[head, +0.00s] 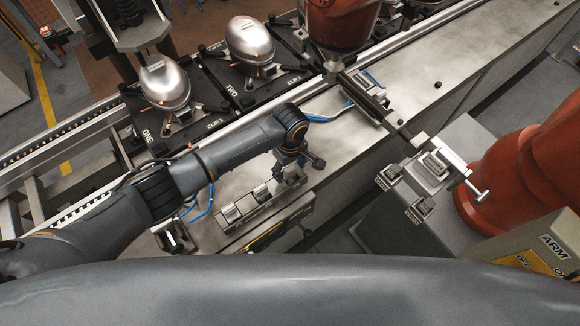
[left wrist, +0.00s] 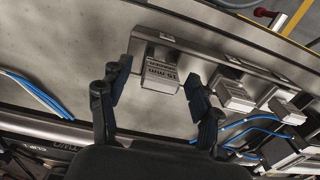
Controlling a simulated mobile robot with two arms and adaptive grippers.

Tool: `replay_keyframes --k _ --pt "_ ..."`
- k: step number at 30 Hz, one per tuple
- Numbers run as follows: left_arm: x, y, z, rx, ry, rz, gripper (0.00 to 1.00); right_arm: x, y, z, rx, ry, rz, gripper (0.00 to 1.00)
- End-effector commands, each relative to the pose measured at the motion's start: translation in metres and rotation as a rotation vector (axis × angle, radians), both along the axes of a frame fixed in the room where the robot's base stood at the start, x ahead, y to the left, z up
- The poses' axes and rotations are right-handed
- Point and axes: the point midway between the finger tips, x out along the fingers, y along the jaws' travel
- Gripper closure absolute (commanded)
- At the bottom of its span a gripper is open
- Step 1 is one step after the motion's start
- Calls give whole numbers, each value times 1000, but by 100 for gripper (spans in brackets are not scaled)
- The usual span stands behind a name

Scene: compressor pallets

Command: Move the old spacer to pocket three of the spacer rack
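My left gripper (head: 291,163) is above the right end of the spacer rack (head: 266,207). In the left wrist view the gripper (left wrist: 160,91) is open, its two dark fingers either side of a grey block (left wrist: 160,76) marked "15 mm" spacer. A gap shows between each finger and the block. The block sits at the rack's edge (left wrist: 200,52); the frames do not show whether it is the old spacer. Other metal blocks sit along the rack, one in the left wrist view (left wrist: 234,96). Pocket numbers are not readable. My right gripper is not in view.
A vise-like fixture (head: 435,168) holding a metal block stands on a grey pedestal at the right. Silver compressors (head: 251,40) stand on black pallets behind the bench. Blue cables (left wrist: 36,92) lie on the bench. An orange-red robot arm (head: 520,165) stands at the right.

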Motion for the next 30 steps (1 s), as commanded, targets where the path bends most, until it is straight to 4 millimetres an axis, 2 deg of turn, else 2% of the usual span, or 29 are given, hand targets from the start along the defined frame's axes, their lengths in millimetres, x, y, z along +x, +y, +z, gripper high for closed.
replay_keyframes --k 4,7,21,25,30 --pt "0 0 2 0 0 0 37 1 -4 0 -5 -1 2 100" --pt "1 0 10 -2 -1 0 37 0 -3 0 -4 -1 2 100" --pt "1 -1 101 -1 -2 -1 37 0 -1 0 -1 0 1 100" --pt "1 -1 115 -2 -1 0 37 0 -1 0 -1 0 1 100" --pt "0 0 120 0 0 0 37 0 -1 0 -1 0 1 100"
